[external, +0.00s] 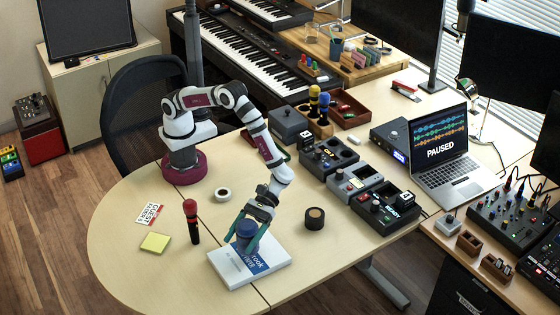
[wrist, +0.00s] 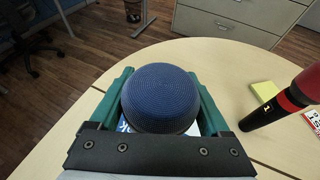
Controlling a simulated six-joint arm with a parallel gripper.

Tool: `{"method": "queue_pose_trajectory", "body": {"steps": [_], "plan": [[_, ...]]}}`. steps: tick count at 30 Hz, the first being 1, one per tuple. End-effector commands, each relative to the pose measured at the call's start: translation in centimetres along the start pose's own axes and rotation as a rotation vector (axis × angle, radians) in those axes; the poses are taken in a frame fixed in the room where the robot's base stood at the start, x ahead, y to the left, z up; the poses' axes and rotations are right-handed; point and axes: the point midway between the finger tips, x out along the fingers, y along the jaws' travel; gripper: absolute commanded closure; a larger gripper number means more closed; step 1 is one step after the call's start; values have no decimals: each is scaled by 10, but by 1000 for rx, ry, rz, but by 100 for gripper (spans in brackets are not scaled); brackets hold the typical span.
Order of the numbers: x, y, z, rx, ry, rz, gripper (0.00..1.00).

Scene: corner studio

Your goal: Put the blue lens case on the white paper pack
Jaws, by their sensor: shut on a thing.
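The blue lens case (external: 246,231) is a round, dark blue piece with a ribbed top. It also fills the middle of the wrist view (wrist: 160,97). My gripper (external: 247,243) has its green fingers shut on the case, one on each side. The white paper pack (external: 232,271) lies flat near the table's front edge, with a blue and white printed label. The case is over the pack's label area. I cannot tell whether its underside touches the pack. In the wrist view, most of the pack is hidden behind the case and gripper.
A red and black microphone (external: 192,222) stands left of the pack, with a yellow note pad (external: 155,243) beyond it. A white tape roll (external: 223,195) and a dark round piece (external: 314,218) lie nearby. Pedal-like boxes (external: 384,207) line the right. Bare table lies at the left.

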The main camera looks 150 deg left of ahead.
Motion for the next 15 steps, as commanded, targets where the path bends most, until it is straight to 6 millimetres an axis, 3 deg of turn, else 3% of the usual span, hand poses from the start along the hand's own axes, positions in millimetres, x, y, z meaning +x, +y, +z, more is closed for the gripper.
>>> {"method": "queue_pose_trajectory", "body": {"steps": [4, 14, 15], "plan": [[10, 0, -25, -4, 0, 0, 99], [12, 0, -29, -1, 0, 0, 99], [12, -1, -30, -2, 0, 0, 18]]}}
